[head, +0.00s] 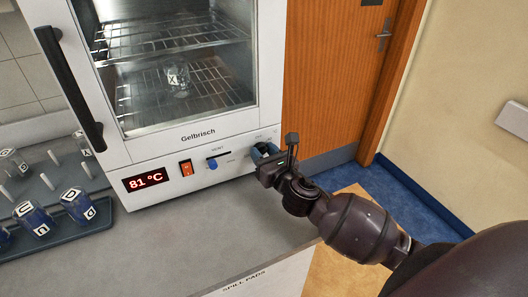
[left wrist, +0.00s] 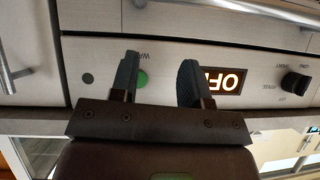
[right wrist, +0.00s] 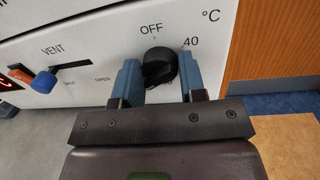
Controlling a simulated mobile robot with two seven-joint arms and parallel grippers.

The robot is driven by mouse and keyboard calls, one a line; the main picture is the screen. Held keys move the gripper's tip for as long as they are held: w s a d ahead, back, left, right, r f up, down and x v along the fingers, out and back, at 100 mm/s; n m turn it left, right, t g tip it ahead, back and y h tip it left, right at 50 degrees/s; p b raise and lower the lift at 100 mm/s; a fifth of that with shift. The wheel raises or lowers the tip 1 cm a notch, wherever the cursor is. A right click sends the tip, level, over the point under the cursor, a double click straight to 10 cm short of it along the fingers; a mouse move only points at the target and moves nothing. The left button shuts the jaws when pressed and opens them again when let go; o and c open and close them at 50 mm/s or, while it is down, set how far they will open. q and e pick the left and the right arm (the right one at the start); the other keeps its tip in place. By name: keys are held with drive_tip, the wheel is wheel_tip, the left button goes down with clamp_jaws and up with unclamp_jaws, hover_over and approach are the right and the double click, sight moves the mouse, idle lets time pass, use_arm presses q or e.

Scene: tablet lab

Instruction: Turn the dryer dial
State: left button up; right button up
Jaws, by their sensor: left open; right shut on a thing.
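The dryer (head: 190,150) is a white cabinet with a glass door, labelled Gelbrisch, and its display (head: 145,179) reads 81 °C. Its black dial (right wrist: 159,66) shows in the right wrist view, with OFF printed above it and 40 at its upper right. My right gripper (right wrist: 160,80) is shut on the dial, one blue finger on each side; in the head view the gripper (head: 266,153) hides most of it. My left gripper (left wrist: 158,82) shows only in its wrist view, open and empty, in front of another panel with a green button (left wrist: 142,79) and a black knob (left wrist: 295,83).
An orange rocker switch (head: 186,168) and a blue vent slider (head: 211,163) sit left of the dial. A rack (head: 75,226) with several labelled beakers stands at the left. The grey counter (head: 190,235) in front of the dryer is clear.

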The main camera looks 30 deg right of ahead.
use_arm(q)
drive_tip(key=shift+w+r, duration=0.15)
drive_tip(key=shift+w, duration=0.1)
use_arm(e)
drive_tip(key=shift+m, duration=0.3)
drive_tip(key=o, duration=0.9)
drive_tip(key=shift+s, duration=0.15)
drive_tip(key=s, duration=0.8)
drive_tip(key=shift+s+d+f, duration=0.1)
drive_tip(key=shift+s+f, duration=0.05)
drive_tip(key=shift+s, duration=0.2)
use_arm(q)
drive_tip(key=shift+f, duration=0.2)
use_arm(e)
drive_tip(key=shift+s, duration=0.95)
